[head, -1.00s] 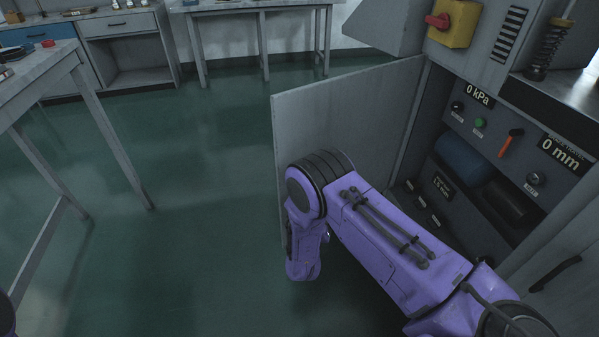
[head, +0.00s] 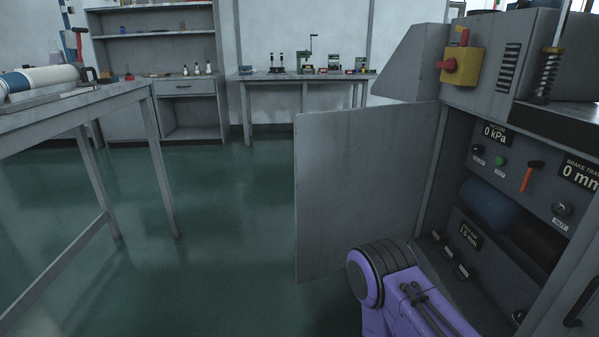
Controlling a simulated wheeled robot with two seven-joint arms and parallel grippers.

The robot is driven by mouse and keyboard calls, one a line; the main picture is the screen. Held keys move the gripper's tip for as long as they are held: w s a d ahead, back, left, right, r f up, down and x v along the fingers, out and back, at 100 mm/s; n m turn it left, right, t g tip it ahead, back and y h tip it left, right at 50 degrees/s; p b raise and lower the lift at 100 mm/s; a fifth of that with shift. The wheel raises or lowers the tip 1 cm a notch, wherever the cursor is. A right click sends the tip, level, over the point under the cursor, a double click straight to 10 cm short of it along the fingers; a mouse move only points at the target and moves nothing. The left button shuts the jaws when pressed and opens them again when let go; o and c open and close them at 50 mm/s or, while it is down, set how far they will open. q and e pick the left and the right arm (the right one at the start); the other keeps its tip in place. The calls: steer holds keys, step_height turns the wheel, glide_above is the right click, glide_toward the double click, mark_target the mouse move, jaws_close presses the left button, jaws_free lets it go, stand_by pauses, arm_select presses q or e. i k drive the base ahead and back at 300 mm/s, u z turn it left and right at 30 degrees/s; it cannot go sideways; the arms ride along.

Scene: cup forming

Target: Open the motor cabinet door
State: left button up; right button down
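The motor cabinet door (head: 358,185) is a grey panel that stands wide open, swung out to the left of the cabinet. Inside the cabinet (head: 434,170) I see a blue cylinder (head: 488,205), a dark cylinder beside it and a panel with 0 kPa and 0 mm displays. My purple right arm is at the bottom of the head view, in front of the door's lower right part. Its gripper is out of the frame. My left gripper is not in view.
A grey workbench (head: 75,108) stands at the left, with a white roll on it. Shelves and a table (head: 300,78) with small devices stand at the back. A yellow box with a red switch (head: 461,66) is above the cabinet opening. The green floor between is clear.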

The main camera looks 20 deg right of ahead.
mark_target(361, 173)
steer(key=u, duration=0.1)
steer(key=i, duration=1.1)
steer(key=z, duration=0.25)
